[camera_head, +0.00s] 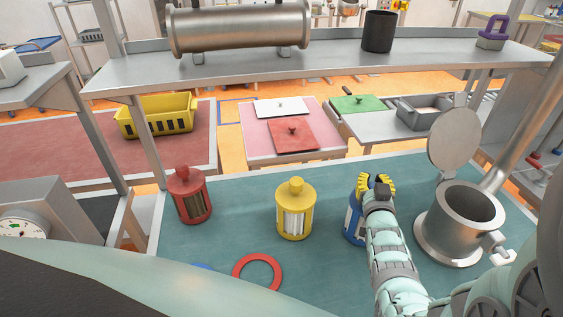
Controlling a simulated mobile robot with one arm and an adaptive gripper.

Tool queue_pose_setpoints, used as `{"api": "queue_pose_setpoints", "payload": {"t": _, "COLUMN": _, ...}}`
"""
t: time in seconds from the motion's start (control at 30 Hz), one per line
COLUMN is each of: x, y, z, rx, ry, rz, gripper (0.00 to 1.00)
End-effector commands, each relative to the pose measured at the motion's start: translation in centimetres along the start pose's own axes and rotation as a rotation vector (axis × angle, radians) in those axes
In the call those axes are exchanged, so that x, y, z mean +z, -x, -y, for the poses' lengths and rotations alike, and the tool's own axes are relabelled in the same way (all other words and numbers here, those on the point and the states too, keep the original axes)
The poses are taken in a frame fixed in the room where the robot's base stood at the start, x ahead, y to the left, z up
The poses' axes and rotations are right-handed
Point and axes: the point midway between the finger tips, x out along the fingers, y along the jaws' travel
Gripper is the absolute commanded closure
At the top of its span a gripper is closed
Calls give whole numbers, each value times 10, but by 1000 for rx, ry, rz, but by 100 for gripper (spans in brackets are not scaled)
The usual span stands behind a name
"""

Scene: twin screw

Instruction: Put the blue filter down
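The blue filter (354,222) is right of centre over the green-topped table (230,215). It looks upright, and my arm hides its right side. Its lower edge is close to the table, and I cannot tell whether it touches. My gripper (374,184), with yellow ribbed fingers, is at the top of the blue filter. The fingers overlap the filter's top, whose knob is hidden, so their closure on it does not show. A yellow filter (294,212) stands upright to the left, and a red filter (190,197) stands farther left.
A steel cylindrical housing (462,225) with its round lid (454,138) raised stands close to the right of my arm. A red ring (257,271) lies at the front, beside a partly hidden blue piece (202,266). A metal shelf (335,62) spans the back. Table between the filters is clear.

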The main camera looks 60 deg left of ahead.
Motion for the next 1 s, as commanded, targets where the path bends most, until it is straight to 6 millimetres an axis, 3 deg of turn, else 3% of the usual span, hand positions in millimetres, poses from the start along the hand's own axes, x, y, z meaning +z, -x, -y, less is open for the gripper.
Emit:
{"api": "queue_pose_setpoints", "payload": {"t": 0.27, "x": 0, "y": 0, "z": -1, "rx": 1, "ry": 0, "rz": 1, "gripper": 57}}
{"api": "queue_pose_setpoints", "payload": {"t": 0.63, "x": -4, "y": 1, "z": 0, "rx": 1, "ry": 0, "rz": 2, "gripper": 56}}
{"api": "queue_pose_setpoints", "payload": {"t": 1.0, "x": -1, "y": 31, "z": 1, "rx": -3, "ry": 1, "rz": 2, "gripper": 56}}
